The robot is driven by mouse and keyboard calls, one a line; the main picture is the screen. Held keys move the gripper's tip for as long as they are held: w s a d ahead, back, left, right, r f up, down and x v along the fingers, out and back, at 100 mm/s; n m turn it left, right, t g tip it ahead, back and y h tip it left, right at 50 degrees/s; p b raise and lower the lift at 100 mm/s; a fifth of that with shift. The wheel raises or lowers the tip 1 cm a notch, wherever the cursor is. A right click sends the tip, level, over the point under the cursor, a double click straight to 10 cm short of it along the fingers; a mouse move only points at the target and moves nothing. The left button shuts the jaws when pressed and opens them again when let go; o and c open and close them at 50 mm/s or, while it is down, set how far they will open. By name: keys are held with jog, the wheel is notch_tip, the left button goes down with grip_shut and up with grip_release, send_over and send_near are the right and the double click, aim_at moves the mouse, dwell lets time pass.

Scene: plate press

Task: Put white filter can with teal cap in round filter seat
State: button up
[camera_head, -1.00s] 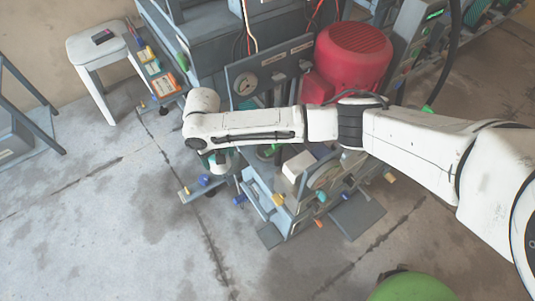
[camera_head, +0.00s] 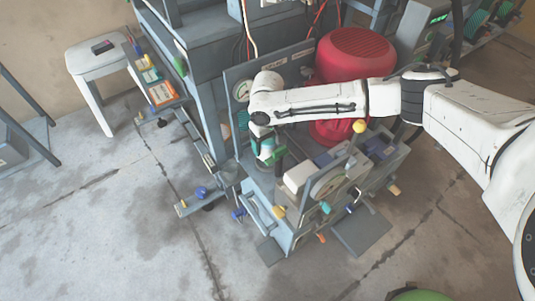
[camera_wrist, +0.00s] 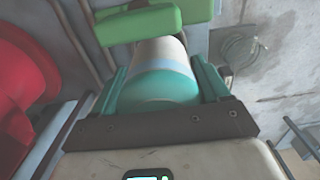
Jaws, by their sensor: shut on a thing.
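The white filter can (camera_wrist: 158,52) with its teal cap (camera_wrist: 158,90) is between the teal fingers of my gripper (camera_wrist: 165,88) in the wrist view. My gripper is shut on it at the cap end, and the can's white body with a pale blue band points away from the wrist. The can's far end is partly hidden behind a green bar (camera_wrist: 138,24) in the wrist view. I cannot make out the round filter seat for certain.
The red motor (camera_head: 354,58) stands behind my arm, and a gauge panel (camera_head: 240,75) is close behind my gripper. A white block (camera_head: 298,176) and a yellow knob (camera_head: 359,126) are to the right.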

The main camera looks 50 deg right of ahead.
aim_at(268, 152)
jog(key=shift+d+f+b, duration=0.1)
jog(key=shift+f+b, duration=1)
jog(key=shift+f, duration=1.3)
jog(key=shift+f, duration=0.15)
jog(key=o, duration=1.2)
notch_tip(268, 152, up, 12)
jog(key=p, duration=0.5)
